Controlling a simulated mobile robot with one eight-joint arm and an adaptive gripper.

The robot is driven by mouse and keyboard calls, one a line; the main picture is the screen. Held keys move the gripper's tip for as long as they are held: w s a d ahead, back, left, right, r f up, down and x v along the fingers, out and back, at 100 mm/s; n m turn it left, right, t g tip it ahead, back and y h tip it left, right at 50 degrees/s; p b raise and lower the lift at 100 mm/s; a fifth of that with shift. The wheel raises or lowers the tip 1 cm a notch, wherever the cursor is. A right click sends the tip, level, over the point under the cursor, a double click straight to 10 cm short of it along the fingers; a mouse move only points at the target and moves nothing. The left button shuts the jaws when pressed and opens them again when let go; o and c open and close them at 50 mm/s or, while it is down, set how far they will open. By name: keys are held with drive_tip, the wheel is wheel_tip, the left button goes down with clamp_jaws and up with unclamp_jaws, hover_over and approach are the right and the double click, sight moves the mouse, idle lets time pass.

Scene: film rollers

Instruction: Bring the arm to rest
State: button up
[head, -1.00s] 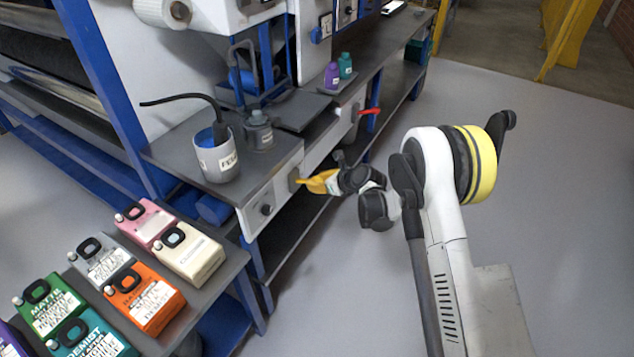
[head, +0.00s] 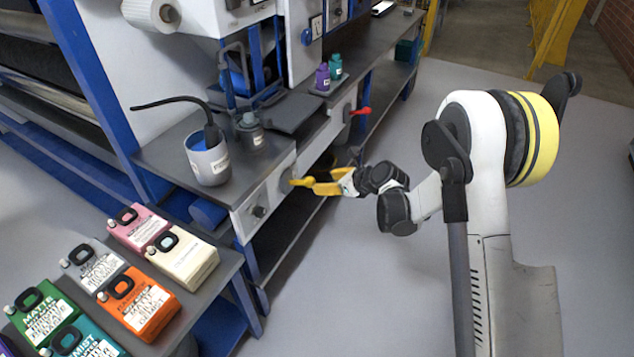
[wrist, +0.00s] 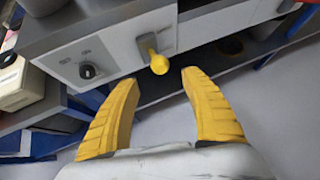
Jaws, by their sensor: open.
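My gripper (head: 316,184) is open with nothing between its yellow fingers. In the wrist view its two ribbed fingers (wrist: 160,80) stand apart, pointing at the front of the grey cabinet (wrist: 118,48). A yellow lever (wrist: 158,62) on a grey plate sticks out of that front, just beyond the gap between the fingertips. The lever (head: 297,182) also shows at the cabinet front in the head view, close to the fingertips. My arm stretches from the right side to the cabinet, bent at the elbow.
A black knob (head: 258,211) is left of the lever, and a red handle (head: 361,111) is farther along. A grey pot (head: 207,160) stands on the cabinet top. Several coloured canisters (head: 140,302) stand front left. The floor (head: 400,290) around my arm is clear.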

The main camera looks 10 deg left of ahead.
drive_tip(key=shift+v, duration=1.15)
